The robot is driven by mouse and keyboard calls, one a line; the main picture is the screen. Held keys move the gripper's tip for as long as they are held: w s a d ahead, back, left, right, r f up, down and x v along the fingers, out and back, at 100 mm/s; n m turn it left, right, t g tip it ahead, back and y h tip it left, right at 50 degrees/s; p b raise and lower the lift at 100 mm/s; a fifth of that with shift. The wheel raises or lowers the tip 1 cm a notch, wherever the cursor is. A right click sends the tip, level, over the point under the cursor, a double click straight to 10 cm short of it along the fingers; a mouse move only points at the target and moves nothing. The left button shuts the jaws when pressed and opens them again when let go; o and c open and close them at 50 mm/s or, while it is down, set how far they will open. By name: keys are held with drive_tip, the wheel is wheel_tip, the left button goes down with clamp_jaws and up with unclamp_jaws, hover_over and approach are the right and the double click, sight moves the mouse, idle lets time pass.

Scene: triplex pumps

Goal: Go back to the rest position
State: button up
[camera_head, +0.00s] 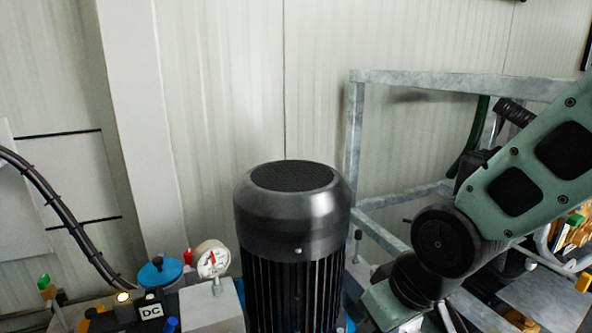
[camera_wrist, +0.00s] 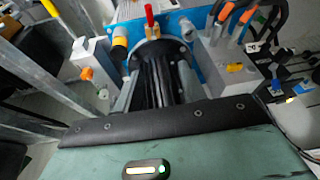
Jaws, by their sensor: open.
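My arm comes in from the right in the camera_head view, with green links and dark joints. It is bent, and its lower end runs down out of the bottom of the picture, right of the black motor (camera_head: 292,215). In the camera_wrist view a green panel with a black padded edge and a lit strip, which looks like part of my own body, fills the lower part. Beyond it is a dark ribbed cylinder (camera_wrist: 160,80) in front of a blue surface.
A pressure gauge (camera_head: 212,260), a blue round cap (camera_head: 160,272) and a box marked DC (camera_head: 151,311) stand left of the motor. A grey metal frame (camera_head: 440,82) stands behind my arm. A pale panelled wall (camera_head: 225,100) closes the back; the space above the motor is clear.

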drive_tip(key=s+d+r+n+g+h+p, duration=0.2)
drive_tip(key=s+r+g, duration=0.15)
drive_tip(key=s, duration=0.85)
wheel_tip(320, 180, up, 28)
drive_tip(key=p, duration=2.7)
drive_tip(key=shift+r+p, duration=0.25)
drive_tip(key=shift+p, duration=0.1)
drive_tip(key=shift+w+t, duration=0.1)
drive_tip(key=shift+t, duration=0.15)
